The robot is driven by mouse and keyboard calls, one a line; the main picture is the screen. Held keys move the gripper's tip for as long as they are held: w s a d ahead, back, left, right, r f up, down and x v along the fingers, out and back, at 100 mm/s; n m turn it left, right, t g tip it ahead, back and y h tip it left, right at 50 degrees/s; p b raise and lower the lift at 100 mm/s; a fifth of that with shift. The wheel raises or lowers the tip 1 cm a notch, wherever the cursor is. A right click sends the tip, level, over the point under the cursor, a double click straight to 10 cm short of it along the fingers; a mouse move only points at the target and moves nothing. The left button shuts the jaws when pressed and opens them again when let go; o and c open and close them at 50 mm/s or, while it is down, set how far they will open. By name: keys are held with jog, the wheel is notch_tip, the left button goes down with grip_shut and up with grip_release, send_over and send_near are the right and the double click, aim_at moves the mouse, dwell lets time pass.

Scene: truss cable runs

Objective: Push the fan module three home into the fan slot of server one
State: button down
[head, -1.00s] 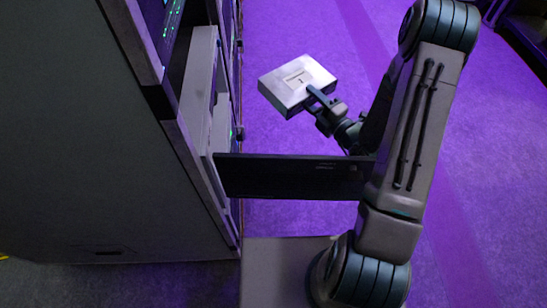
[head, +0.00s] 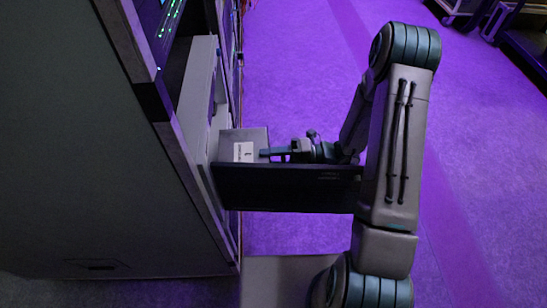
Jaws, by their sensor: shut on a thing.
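A grey box-shaped module (head: 232,141) with a white label reading 1 is in the head view, close against the front of the rack. My gripper (head: 268,153) is shut on its right end and points left toward the rack. The module's lower part is hidden behind a dark flat panel. Its left end is at the light grey server front (head: 199,95), and I cannot tell whether it is inside an opening. The fan slot itself is not visible. The label shows 1, not three.
The dark panel (head: 285,188) sticks out from the rack, just in front of the module. The dark rack side (head: 75,150) fills the left. Green lights (head: 172,18) show on the equipment above. The purple floor (head: 300,70) is clear; carts stand at the far right.

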aim_at(245, 160)
jog(key=shift+s+a+b, duration=0.15)
jog(key=shift+a+b, duration=0.65)
jog(key=shift+a, duration=1.7)
jog(key=shift+s+r+p, duration=0.1)
jog(key=shift+p, duration=0.9)
jog(key=shift+a, duration=0.2)
jog(key=shift+a, duration=0.75)
jog(key=shift+s+a+p, duration=0.1)
jog(key=shift+a+p, duration=0.7)
jog(key=shift+a, duration=0.15)
jog(key=shift+a, duration=0.7)
jog(key=shift+a, duration=0.4)
jog(key=shift+p, duration=0.65)
